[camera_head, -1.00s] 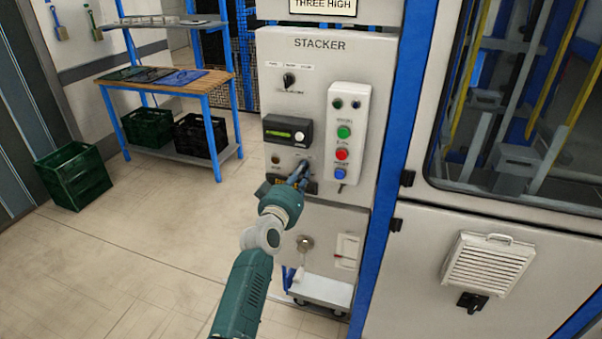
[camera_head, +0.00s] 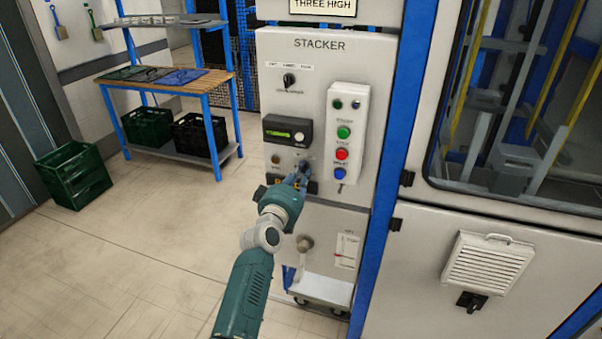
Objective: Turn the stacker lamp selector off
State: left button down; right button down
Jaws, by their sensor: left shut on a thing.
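The grey stacker panel (camera_head: 310,55) stands upright at the centre, marked STACKER. My left gripper (camera_head: 303,171) reaches its lower middle, just below the small display. It is shut on a small control there, which I take to be the lamp selector; the fingers mostly hide it, so its setting cannot be read. A separate black rotary knob (camera_head: 289,80) sits higher on the panel, with small labels above it. My right gripper is not in view.
A display unit (camera_head: 287,130) with a green screen is just above my left gripper. A white button box (camera_head: 344,135) with green, red and blue buttons is close on its right. A round lock or handle (camera_head: 305,243) sits below.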

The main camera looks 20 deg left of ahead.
pick_arm(q)
jog(key=c, duration=1.7)
grip_release()
jog(key=s, duration=1.2)
jog(key=shift+a, duration=0.2)
